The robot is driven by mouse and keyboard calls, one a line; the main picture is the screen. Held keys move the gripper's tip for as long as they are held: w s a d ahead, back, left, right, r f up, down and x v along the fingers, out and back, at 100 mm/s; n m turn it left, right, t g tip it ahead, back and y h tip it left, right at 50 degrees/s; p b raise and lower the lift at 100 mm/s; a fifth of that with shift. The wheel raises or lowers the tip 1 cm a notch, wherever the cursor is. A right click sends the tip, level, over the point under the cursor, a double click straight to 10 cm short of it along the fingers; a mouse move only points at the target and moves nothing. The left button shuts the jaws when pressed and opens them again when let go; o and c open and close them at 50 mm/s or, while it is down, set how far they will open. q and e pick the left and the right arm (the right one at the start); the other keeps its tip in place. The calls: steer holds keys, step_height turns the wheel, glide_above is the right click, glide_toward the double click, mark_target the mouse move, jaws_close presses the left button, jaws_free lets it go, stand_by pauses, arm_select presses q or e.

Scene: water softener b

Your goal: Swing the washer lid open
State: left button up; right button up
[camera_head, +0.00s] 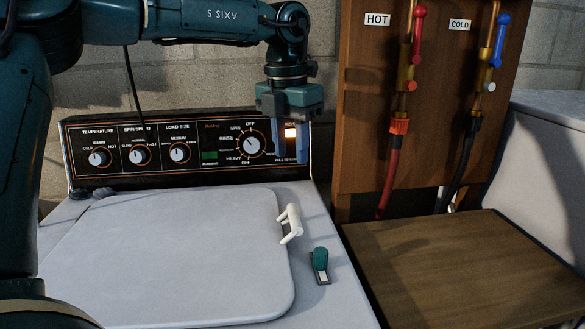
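The washer lid (180,255) is a pale grey panel with rounded corners, lying flat and closed on the washer top. A white bar handle (290,223) stands at the lid's right edge. My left gripper (291,155) points down in front of the right end of the washer's control panel (190,145), above and behind the handle. Its two blue fingers are apart with nothing between them, and a lit lamp on the panel shows through the gap. My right gripper is not in view.
A small green-topped switch (320,262) sits right of the lid. A brown wooden surface (470,265) lies right of the washer. Behind it, a wooden board (360,100) carries red and blue taps with hoses. My arm covers the left edge.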

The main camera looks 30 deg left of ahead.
arm_select(q)
steer(key=f+n, duration=0.1)
steer(key=n, duration=0.7)
steer(key=f+n+p, duration=0.1)
steer(key=f+n, duration=0.1)
steer(key=n, duration=0.6)
steer(key=f+n, duration=0.2)
steer(key=n, duration=0.7)
steer(key=shift+w+f+g, duration=0.1)
steer(key=shift+w+g, duration=0.15)
steer(key=shift+g, duration=0.05)
steer(key=n, duration=0.3)
steer(key=shift+d+f, duration=0.1)
steer(key=shift+f, duration=0.15)
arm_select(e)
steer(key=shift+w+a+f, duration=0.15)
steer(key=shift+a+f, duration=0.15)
arm_select(q)
steer(key=shift+f, duration=0.15)
